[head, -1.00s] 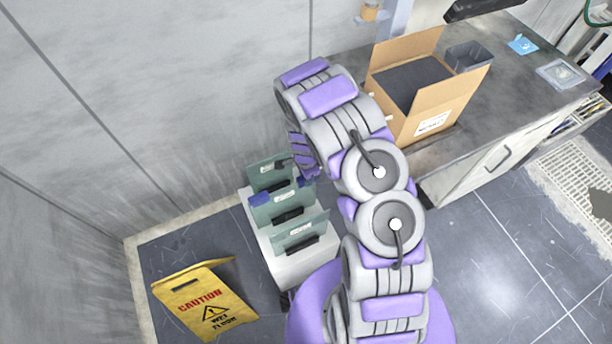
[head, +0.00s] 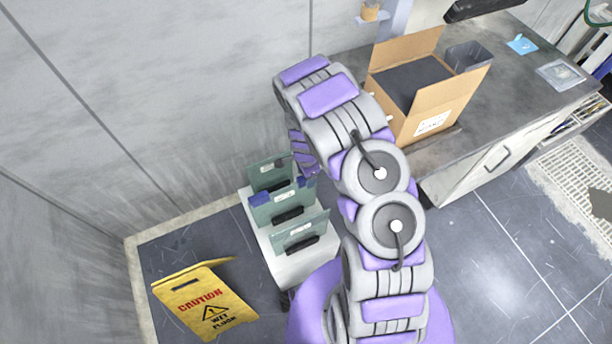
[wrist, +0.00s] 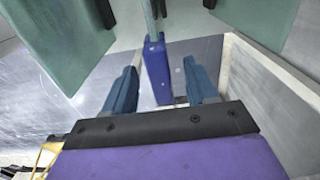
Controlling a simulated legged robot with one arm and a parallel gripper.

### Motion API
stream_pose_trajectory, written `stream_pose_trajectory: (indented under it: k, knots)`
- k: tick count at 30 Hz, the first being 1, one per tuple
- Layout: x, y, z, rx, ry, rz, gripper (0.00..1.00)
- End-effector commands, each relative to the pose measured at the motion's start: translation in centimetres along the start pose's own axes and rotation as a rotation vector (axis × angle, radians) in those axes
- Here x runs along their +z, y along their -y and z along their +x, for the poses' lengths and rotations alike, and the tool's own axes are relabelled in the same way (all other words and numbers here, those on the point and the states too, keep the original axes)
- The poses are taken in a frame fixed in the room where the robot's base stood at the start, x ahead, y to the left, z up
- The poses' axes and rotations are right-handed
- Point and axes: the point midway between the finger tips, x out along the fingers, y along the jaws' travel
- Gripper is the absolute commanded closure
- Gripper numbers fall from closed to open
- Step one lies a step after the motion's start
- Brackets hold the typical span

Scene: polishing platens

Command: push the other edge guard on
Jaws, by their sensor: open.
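Several green plates stand upright in a white rack (head: 297,266). The middle plate (head: 280,211) has a blue edge guard (head: 259,198) on its left edge. A second blue edge guard (head: 302,183) shows at the plate's right side, partly hidden by my gripper (head: 306,168). In the wrist view this second guard (wrist: 157,75) sits at the end of a thin green plate edge (wrist: 149,18). My gripper (wrist: 161,72) is open, with a finger on each side of the guard and gaps showing. How far the guard is seated cannot be told.
Neighbouring green plates (wrist: 65,35) stand close on both sides of the gripper. A yellow caution sign (head: 207,302) stands on the floor left of the rack. An open cardboard box (head: 432,112) is on the grey bench at the right. A wall rises behind the rack.

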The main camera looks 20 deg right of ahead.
Motion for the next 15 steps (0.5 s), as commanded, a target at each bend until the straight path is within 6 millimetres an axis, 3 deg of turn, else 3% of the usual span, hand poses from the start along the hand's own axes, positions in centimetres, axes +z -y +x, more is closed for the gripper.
stream_pose_trajectory:
  k: [15]
  knots:
    - [0.0, 0.1, -10.2, -0.003, -0.002, 0.0, 0.43]
